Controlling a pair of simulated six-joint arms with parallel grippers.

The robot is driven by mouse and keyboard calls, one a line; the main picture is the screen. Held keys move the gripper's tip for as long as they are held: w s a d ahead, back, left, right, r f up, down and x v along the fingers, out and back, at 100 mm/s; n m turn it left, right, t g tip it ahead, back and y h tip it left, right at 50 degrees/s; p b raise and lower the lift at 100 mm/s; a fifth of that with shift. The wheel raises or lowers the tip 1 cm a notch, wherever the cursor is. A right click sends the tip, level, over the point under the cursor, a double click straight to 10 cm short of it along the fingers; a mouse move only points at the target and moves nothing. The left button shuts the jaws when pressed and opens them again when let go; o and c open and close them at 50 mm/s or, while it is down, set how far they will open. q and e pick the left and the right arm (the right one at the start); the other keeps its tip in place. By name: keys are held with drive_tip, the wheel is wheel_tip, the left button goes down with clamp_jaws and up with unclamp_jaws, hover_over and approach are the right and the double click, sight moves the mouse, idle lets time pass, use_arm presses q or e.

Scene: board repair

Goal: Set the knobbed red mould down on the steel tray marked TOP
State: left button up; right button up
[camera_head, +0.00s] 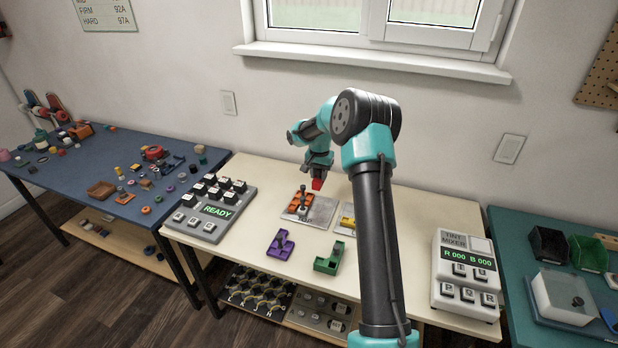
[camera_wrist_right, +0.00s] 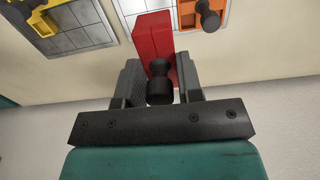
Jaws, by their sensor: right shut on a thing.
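The red mould (camera_head: 317,184) hangs in my right gripper (camera_head: 319,170), above the back of the cream bench. In the right wrist view the gripper (camera_wrist_right: 160,88) is shut on the mould's dark knob, with the red block (camera_wrist_right: 153,34) beyond the fingertips. A steel tray (camera_head: 324,209) lies below and in front of it; its small lettering seems to read TOP. An orange mould (camera_head: 293,206) with a dark knob sits on that tray's left part, and the right part is bare. The mould is apart from the tray. My left gripper is out of view.
A second steel tray with a yellow mould (camera_head: 347,220) lies to the right, partly behind my arm. Purple (camera_head: 279,246) and green (camera_head: 328,258) moulds lie at the front. A READY keypad (camera_head: 213,210) stands left, a tint mixer (camera_head: 465,272) right.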

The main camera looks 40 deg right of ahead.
drive_tip(key=shift+f, duration=0.15)
drive_tip(key=shift+f, duration=4.35)
drive_tip(key=shift+f, duration=0.5)
drive_tip(key=o, duration=1)
drive_tip(key=shift+r, duration=0.1)
wheel_tip(320, 180, up, 17)
drive_tip(key=shift+r, duration=0.1)
